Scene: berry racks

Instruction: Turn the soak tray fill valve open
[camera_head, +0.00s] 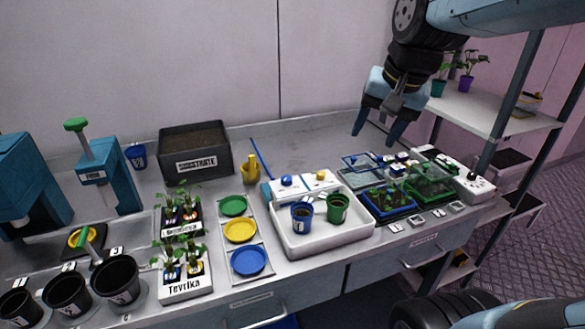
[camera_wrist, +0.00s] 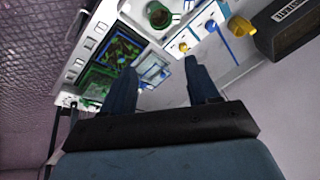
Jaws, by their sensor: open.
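The soak tray (camera_head: 326,242) is a white basin near the middle of the bench, holding a blue pot (camera_head: 302,215) and a green pot (camera_head: 338,207). Behind it is a white panel (camera_head: 304,187) with a blue knob (camera_head: 287,181) and a yellow knob (camera_head: 321,174). I cannot read which knob is the fill valve. The wrist view also shows the blue knob (camera_wrist: 210,26) and yellow knob (camera_wrist: 184,47), beyond the fingers. My gripper (camera_head: 377,134) is open and empty, pointing down above the back of the bench, right of the panel and apart from both knobs.
A yellow watering can (camera_head: 250,171) stands left of the panel, with the substrate box (camera_head: 194,156) farther left. Right of the soak tray are a blue seedling tray (camera_head: 388,207) and a green covered tray (camera_head: 430,183). The bench behind the panel is clear.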

